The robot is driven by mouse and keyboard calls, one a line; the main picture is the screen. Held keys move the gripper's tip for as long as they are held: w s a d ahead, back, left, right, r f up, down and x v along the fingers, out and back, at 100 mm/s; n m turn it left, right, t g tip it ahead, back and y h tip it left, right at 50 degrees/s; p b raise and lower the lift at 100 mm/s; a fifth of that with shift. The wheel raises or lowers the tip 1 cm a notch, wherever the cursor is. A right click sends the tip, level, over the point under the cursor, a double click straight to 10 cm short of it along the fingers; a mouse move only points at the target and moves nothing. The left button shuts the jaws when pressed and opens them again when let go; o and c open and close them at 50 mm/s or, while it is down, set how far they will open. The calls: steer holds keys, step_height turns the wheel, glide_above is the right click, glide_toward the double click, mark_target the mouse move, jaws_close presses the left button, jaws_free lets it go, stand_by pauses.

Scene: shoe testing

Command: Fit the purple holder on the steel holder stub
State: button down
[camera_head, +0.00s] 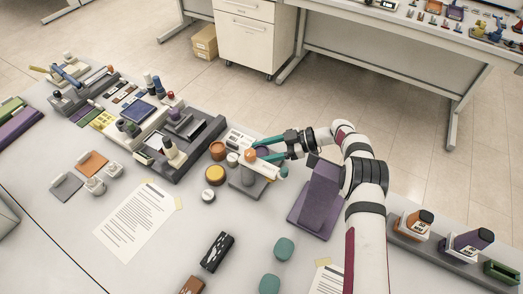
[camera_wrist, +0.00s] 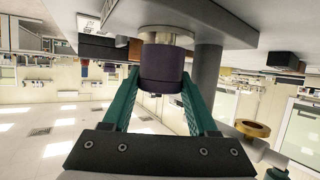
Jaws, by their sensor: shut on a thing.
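My gripper (camera_head: 264,152) has teal fingers, reaches in from the right and is shut on the purple holder. In the wrist view the dark purple holder (camera_wrist: 162,70) is a short cylinder between the two fingers (camera_wrist: 162,88). The steel stub (camera_wrist: 166,37) shows as a pale metal piece directly at the holder's far end, in line with it. The two appear to meet; I cannot tell how deep the holder sits on it. In the head view the holder (camera_head: 262,151) is small and partly covered by the fingers, and the stub is not clear.
A grey post (camera_wrist: 205,80) stands close beside the holder. A brass ring piece (camera_wrist: 252,129) is at the lower right there. In the head view, a grey block (camera_head: 247,186), an orange-brown cup (camera_head: 217,150) and a yellow-topped cup (camera_head: 215,174) stand near. A purple stand (camera_head: 318,200) is on the right.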

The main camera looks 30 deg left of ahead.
steer(key=shift+s+f, duration=0.1)
steer(key=shift+f, duration=0.45)
steer(key=shift+r, duration=0.95)
steer(key=shift+t, duration=0.4)
steer(key=shift+r, duration=0.1)
stand_by(0.4)
steer(key=shift+f, duration=0.65)
